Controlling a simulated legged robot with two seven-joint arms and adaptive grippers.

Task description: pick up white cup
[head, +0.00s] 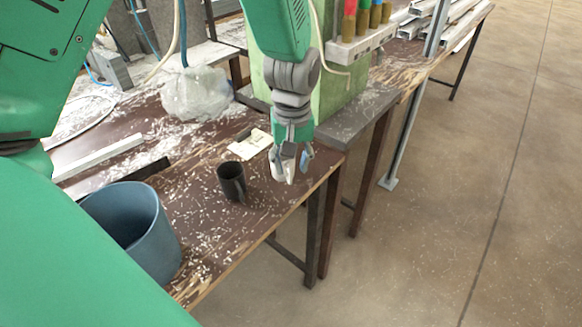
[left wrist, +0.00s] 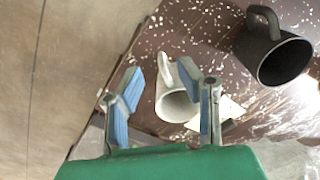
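The white cup (left wrist: 173,104) is at the table's right edge, with its handle toward the top of the left wrist view. In the head view the cup (head: 288,172) is mostly hidden behind my left gripper (head: 292,163). In the left wrist view my left gripper (left wrist: 162,80) is open, with blue pads on either side of the cup. The right-hand finger overlaps the cup's side in the picture; I cannot tell if it touches. My right gripper is not in view.
A black mug (head: 232,182) stands close by on the left, also in the left wrist view (left wrist: 275,52). A blue-grey bucket (head: 137,230) stands at the front left. A plastic-wrapped lump (head: 196,93) lies behind. White shavings cover the table (head: 215,232). Open floor lies right.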

